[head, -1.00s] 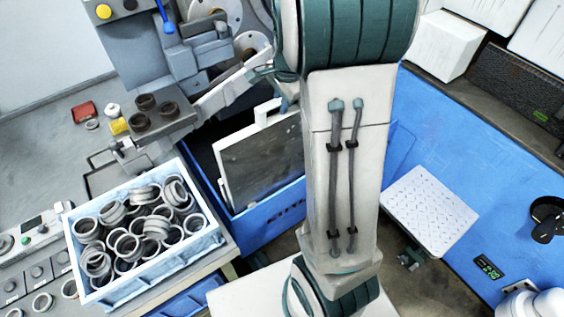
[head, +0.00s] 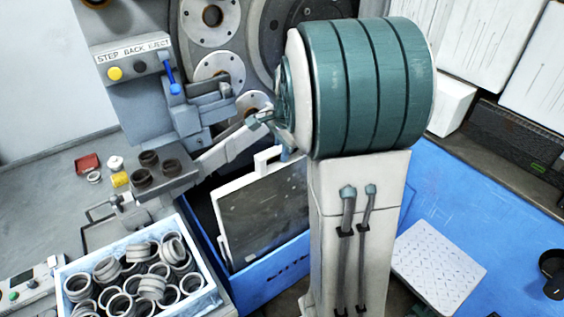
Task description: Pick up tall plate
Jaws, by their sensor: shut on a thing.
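The tall plate (head: 262,215) is a dark panel with a white edge and a white handle-like piece on top. It stands upright, slightly tilted, at the blue bin (head: 275,272) in the middle of the head view. My arm covers its right side. Only a small part of my gripper (head: 286,153) shows, beside the plate's top edge at the left of my arm. It is shut on the plate, but the contact itself and the fingertips are mostly hidden behind my arm.
A light blue crate of metal rings (head: 212,301) stands at the lower left. The grinder (head: 135,60) and its chute (head: 225,148) stand close behind the plate. A white patterned board (head: 438,265) and a blue surface (head: 470,195) lie to the right.

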